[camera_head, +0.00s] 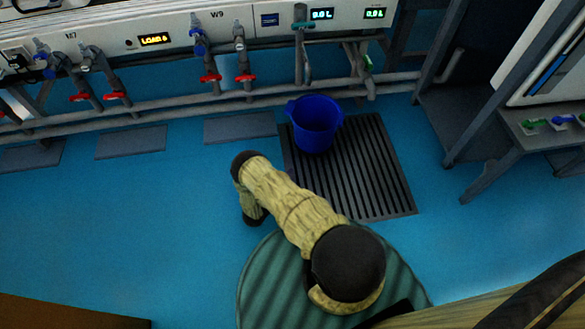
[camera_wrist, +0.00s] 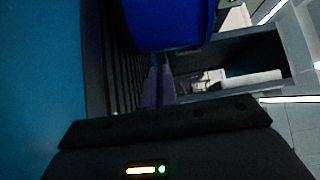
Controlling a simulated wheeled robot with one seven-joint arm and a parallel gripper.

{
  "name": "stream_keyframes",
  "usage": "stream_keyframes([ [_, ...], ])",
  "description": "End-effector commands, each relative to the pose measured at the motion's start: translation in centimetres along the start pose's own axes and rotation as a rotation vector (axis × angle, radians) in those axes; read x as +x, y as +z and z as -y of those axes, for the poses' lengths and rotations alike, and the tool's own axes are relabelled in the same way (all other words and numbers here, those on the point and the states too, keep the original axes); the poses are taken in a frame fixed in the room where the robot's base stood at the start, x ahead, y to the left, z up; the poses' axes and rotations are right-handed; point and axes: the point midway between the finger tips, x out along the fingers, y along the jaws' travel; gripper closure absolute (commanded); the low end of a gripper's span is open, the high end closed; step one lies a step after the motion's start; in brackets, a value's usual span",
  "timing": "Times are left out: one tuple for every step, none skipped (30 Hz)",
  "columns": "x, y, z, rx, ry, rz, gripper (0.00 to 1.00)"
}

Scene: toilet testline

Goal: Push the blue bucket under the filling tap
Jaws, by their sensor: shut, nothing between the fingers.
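The blue bucket (camera_head: 315,126) stands upright on the dark floor grate, near its back edge, in the head view. The filling tap (camera_head: 304,60) with a green top hangs from the wall panel just behind the bucket. I cannot tell whether its spout is over the bucket's opening. The wrist view shows part of the bucket (camera_wrist: 168,22) close up at the top. My gripper (camera_wrist: 158,84) is shut and empty there, its fingers pointing toward the bucket. Contact with it cannot be told. In the head view my arm hides the gripper.
The slatted grate (camera_head: 360,175) lies under and in front of the bucket. Pipes (camera_head: 190,100) and red-handled valves (camera_head: 211,78) run along the back wall. A grey bench (camera_head: 520,140) stands at the right. The blue floor at left is clear.

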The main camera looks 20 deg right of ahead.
Motion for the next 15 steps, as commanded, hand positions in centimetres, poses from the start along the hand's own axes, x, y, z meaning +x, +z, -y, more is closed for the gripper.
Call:
stream_keyframes([
  [0.0, 0.0, 0.0, 0.000, 0.000, 0.000, 1.00],
  [0.0, 0.0, -0.1, 0.000, 0.000, 0.000, 1.00],
  [0.0, 0.0, -0.1, 0.000, 0.000, 0.000, 1.00],
  [0.0, 0.0, -0.1, 0.000, 0.000, 0.000, 1.00],
  [0.0, 0.0, -0.1, 0.000, 0.000, 0.000, 1.00],
  [0.0, 0.0, -0.1, 0.000, 0.000, 0.000, 1.00],
  [0.0, 0.0, 0.0, 0.000, 0.000, 0.000, 1.00],
  [0.1, 0.1, 0.1, -0.001, 0.002, 0.001, 1.00],
  [0.2, 0.3, 0.2, -0.002, 0.006, 0.003, 1.00],
  [0.3, 0.6, 0.5, -0.004, 0.011, 0.007, 1.00],
  [0.4, 0.9, 0.8, -0.007, 0.019, 0.011, 1.00],
  [0.6, 1.6, 1.3, -0.013, 0.034, 0.020, 1.00],
  [0.9, 2.1, 1.8, -0.020, 0.047, 0.029, 1.00],
  [1.1, 2.9, 2.3, -0.028, 0.064, 0.041, 1.00],
  [1.5, 3.9, 3.2, -0.042, 0.089, 0.058, 1.00],
])
